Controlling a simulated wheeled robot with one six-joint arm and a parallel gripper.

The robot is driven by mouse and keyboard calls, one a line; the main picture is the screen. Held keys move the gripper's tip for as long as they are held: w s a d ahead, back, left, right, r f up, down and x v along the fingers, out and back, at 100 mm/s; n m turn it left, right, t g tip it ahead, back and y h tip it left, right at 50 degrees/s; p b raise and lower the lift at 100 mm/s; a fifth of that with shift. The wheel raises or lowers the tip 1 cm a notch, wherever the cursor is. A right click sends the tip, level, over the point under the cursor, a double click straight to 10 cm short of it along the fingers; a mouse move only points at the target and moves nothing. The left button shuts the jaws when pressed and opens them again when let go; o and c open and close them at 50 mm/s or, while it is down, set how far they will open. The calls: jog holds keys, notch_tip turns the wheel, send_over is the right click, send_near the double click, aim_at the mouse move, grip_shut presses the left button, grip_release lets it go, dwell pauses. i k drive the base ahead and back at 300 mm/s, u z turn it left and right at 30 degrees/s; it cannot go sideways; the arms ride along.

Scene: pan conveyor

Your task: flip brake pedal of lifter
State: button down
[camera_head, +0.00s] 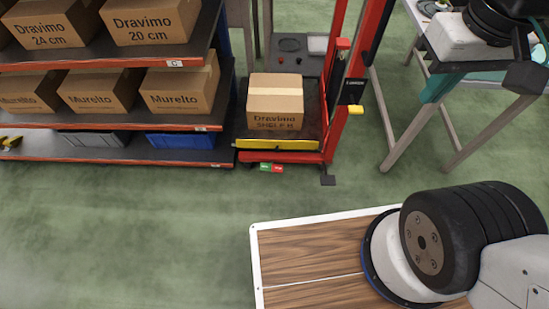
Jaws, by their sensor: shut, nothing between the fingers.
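The lifter (345,75) is a red upright frame at the upper middle. Its low platform has a yellow front edge (277,144) and bears a cardboard box. Low at its front, close to the floor, are a small green pedal (265,167) and a small red pedal (278,168) side by side. I cannot tell their tilt or read their marks. My arm's thick black joint is at the lower right, apart from the lifter.
A shelf (110,145) with several boxes and bins stands left of the lifter. My wooden base top fills the lower right. The green floor (140,230) before the lifter is clear.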

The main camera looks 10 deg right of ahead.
aim_at(266, 166)
jog(key=u, duration=1.45)
jog(key=i, duration=0.5)
jog(key=z, duration=1.15)
